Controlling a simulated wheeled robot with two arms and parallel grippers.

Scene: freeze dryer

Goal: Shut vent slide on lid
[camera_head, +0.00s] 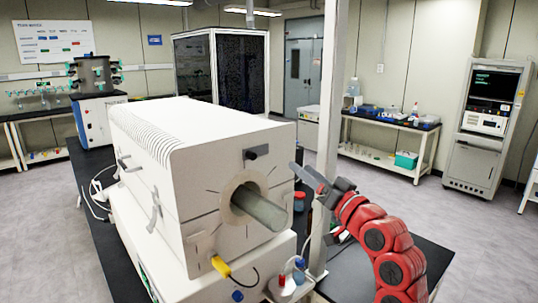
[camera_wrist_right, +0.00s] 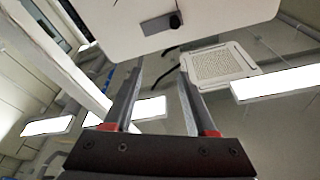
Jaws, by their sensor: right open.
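A white box-shaped machine (camera_head: 205,150) with a slotted top stands on the dark bench. Its front face has a round port with a grey-green tube (camera_head: 260,210) sticking out. A small dark knob (camera_head: 257,152) projects above the port; I cannot tell whether it is the vent slide. In the right wrist view a dark knob (camera_wrist_right: 175,20) shows on a white panel beyond the fingertips. My right gripper (camera_head: 303,172) is open and empty, to the right of the front face, apart from the knob. It also shows in the right wrist view (camera_wrist_right: 161,66). My left gripper is out of view.
A pale upright post (camera_head: 327,110) stands just behind my right gripper. A yellow-handled part (camera_head: 221,266) sits low on the machine front, with small bottles (camera_head: 299,268) beside it. A side bench (camera_head: 390,125) and a tall cabinet (camera_head: 488,130) stand farther back, across open floor.

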